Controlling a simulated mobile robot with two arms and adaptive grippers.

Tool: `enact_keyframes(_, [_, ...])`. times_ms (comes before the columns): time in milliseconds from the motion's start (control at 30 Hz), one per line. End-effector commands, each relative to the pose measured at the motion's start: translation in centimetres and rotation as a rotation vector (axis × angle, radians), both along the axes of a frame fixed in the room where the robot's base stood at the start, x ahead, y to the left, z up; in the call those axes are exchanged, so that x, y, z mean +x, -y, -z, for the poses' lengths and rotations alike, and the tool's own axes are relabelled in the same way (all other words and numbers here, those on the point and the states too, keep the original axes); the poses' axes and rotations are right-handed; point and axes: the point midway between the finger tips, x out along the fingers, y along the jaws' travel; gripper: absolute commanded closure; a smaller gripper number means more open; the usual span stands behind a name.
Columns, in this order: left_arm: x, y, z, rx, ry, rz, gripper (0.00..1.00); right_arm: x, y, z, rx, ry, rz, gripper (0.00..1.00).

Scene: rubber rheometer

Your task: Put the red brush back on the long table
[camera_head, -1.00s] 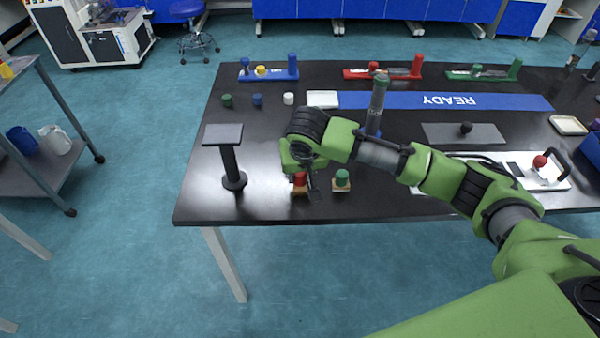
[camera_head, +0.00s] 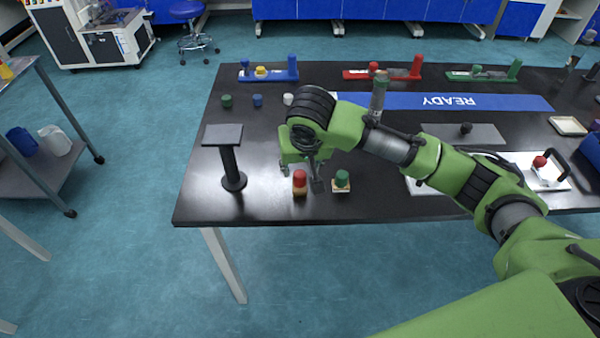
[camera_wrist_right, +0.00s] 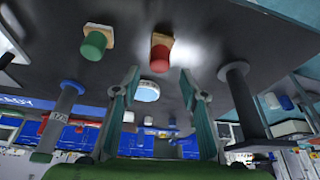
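The red brush (camera_head: 299,180), with a red top and a wooden-coloured base, stands on the black long table (camera_head: 270,205) near its front edge. It also shows at the top of the right wrist view (camera_wrist_right: 160,55). My right gripper (camera_head: 302,174) is just behind and around the brush in the head view. In the right wrist view my right gripper (camera_wrist_right: 158,80) has its two fingers apart with nothing held between them, and the brush is beyond the fingertips. My left gripper is not in view.
A green brush (camera_head: 341,180) stands close to the right of the red one. A black post stand (camera_head: 230,165) with a flat top is to the left. A grey upright cylinder (camera_head: 377,98) stands behind my arm. The table's front edge is close.

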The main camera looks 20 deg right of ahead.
Motion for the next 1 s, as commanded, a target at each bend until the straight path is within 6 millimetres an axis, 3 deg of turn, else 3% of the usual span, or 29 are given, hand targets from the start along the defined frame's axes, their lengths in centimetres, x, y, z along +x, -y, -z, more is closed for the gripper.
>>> enact_keyframes(200, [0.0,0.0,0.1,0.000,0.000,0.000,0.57,-1.6,-0.3,-4.0,0.001,0.002,0.001,0.61])
enact_keyframes(400, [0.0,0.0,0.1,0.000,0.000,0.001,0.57,-2.3,-0.3,-5.5,-0.001,0.000,0.000,0.61])
enact_keyframes(1000, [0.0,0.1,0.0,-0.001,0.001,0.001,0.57,-2.6,-0.7,-5.2,0.005,-0.004,-0.014,0.61])
